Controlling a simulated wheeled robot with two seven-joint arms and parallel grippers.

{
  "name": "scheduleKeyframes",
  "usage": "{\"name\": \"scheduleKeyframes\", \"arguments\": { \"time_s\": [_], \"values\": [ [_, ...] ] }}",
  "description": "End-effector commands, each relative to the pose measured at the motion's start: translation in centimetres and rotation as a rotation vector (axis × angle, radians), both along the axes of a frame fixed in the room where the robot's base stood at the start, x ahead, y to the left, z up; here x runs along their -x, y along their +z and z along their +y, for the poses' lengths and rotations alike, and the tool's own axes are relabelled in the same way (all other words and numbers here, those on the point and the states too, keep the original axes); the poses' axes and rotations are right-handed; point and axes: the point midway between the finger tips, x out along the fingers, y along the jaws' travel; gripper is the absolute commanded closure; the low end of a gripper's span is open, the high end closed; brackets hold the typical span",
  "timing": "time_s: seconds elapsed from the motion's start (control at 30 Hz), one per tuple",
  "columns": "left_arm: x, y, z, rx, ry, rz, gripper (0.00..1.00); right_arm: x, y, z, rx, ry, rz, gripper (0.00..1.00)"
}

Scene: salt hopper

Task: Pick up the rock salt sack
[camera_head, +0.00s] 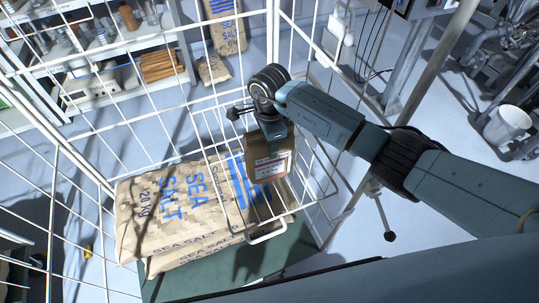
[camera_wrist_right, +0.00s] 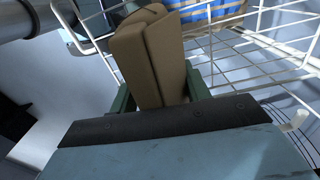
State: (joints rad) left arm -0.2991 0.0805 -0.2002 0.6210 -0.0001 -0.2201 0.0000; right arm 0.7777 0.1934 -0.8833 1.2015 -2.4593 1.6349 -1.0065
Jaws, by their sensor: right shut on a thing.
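The rock salt sack (camera_head: 271,166) is a small brown paper packet with a white and red label too small to read. My right gripper (camera_head: 273,137) is shut on its upper part and holds it upright, above the large sea salt sacks. In the right wrist view the sack (camera_wrist_right: 150,55) stands between the two green fingers of the right gripper (camera_wrist_right: 160,92), with its brown folded sides showing. My left gripper is not in view.
Large sea salt sacks (camera_head: 165,205) lie stacked on a green base (camera_head: 185,283) among white wire mesh panels. A wire basket frame (camera_head: 268,237) is close below the held sack. Shelves (camera_head: 100,85) stand at upper left, more sacks (camera_head: 226,30) behind, and a white bucket (camera_head: 507,125) at right.

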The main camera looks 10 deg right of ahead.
Motion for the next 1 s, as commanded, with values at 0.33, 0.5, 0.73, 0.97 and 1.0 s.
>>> {"name": "scheduleKeyframes", "arguments": {
  "time_s": [0.33, 0.5, 0.73, 0.97, 1.0],
  "values": [
    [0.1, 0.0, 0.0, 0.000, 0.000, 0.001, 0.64, -0.2, 0.4, 0.1, -0.003, 0.001, -0.008, 1.00],
    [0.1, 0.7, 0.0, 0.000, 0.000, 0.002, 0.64, -0.3, 1.3, 0.1, -0.003, 0.001, -0.009, 1.00],
    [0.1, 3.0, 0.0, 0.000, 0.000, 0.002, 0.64, -0.3, 4.5, 0.0, -0.002, 0.001, -0.009, 1.00],
    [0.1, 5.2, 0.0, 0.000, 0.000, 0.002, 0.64, -0.3, 7.9, 0.1, -0.003, 0.001, -0.009, 1.00],
    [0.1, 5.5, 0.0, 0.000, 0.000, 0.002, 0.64, -0.3, 8.4, 0.1, -0.002, 0.001, -0.009, 1.00]
  ]
}}
